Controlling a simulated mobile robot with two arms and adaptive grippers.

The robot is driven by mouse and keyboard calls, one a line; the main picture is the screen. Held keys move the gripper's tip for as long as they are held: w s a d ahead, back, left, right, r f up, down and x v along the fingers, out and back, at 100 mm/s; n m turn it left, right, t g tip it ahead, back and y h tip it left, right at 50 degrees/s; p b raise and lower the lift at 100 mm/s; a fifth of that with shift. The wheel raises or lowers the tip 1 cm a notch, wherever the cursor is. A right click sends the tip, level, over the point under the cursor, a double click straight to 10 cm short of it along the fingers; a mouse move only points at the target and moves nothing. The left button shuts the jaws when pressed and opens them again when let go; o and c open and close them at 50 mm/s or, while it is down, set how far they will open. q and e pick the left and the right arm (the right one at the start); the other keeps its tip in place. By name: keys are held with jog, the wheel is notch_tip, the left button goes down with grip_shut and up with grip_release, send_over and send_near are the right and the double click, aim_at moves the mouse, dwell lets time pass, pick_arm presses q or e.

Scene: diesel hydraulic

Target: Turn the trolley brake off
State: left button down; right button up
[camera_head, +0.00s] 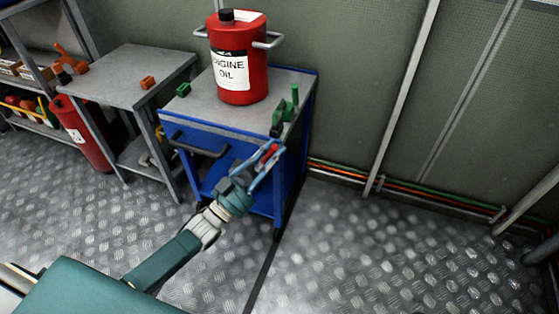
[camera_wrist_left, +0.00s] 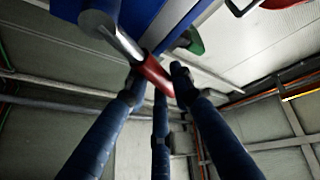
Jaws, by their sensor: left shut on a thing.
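The trolley (camera_head: 232,122) is blue with a grey top and a dark front handle (camera_head: 199,147). The brake lever has a red grip (camera_wrist_left: 158,76) on a metal rod, which comes from a grey cylinder (camera_wrist_left: 100,22) in the left wrist view. My left gripper (camera_head: 271,150) is at the trolley's front right corner. Its fingers (camera_wrist_left: 160,85) close around the red grip. In the head view only a small red part shows between the fingers, and the lever's angle is hard to tell. My right gripper is not in view.
A red engine oil can (camera_head: 238,75) stands on the trolley top, with green parts at the top's left (camera_head: 183,89) and right (camera_head: 295,95) edges. A grey table (camera_head: 128,75) stands to the left. The metal floor (camera_head: 390,250) to the right is clear.

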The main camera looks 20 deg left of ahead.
aim_at(259, 164)
pick_arm(q)
jog(key=n, duration=0.1)
jog(key=a+n+t+y, duration=0.1)
jog(key=n, duration=0.1)
jog(key=a+n+y, duration=0.1)
jog(key=shift+a+r+n+t, duration=0.15)
jog(key=shift+r+n+t, duration=0.2)
jog(key=shift+n+t, duration=0.05)
jog(key=shift+a+r+n+t+y+b, duration=0.1)
jog(key=shift+a+n+t+y+b, duration=0.25)
jog(key=shift+n, duration=0.5)
jog(key=shift+a+n+t+y+b, duration=0.1)
jog(key=shift+a+n+t+y, duration=0.15)
jog(key=shift+a+n+y, duration=0.45)
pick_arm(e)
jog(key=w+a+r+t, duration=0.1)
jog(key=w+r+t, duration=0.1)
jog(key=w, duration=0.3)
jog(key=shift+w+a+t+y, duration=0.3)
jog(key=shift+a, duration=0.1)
pick_arm(q)
jog(key=shift+d+n, duration=0.2)
jog(key=shift+n, duration=0.05)
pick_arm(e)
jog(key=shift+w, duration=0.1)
pick_arm(q)
jog(key=c, duration=1.5)
grip_release()
jog(key=shift+r, duration=0.1)
jog(key=shift+o, duration=0.2)
